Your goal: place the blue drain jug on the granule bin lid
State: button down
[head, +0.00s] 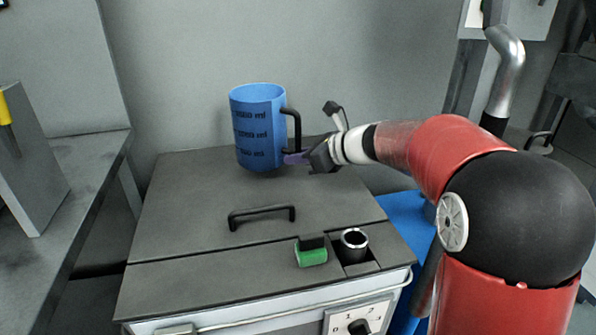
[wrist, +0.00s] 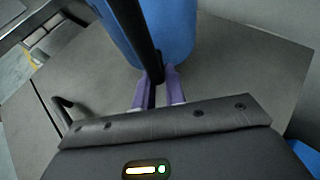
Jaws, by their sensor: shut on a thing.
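The blue drain jug (head: 258,128) stands upright at the back of the granule bin lid (head: 190,195), a flat grey panel with a black handle. It has dark markings and a black handle on its right side. My gripper (head: 296,157) reaches in from the right and is shut on the jug's handle, low down. In the wrist view the purple fingers (wrist: 158,84) close around the black jug handle (wrist: 136,35), with the blue jug wall (wrist: 175,30) beyond. I cannot tell whether the jug's base touches the lid or hovers just above it.
A black lid handle (head: 262,215) rises in front of the jug. Nearer stand a green block (head: 311,253) and a dark round cup (head: 353,243). A grey wall is close behind the jug. A grey bench (head: 60,215) lies at left. The lid's left part is clear.

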aim_at(298, 184)
notch_tip(298, 184, down, 4)
jog(key=c, duration=1.5)
grip_release()
jog(key=shift+o, duration=0.2)
jog(key=shift+v, duration=3.75)
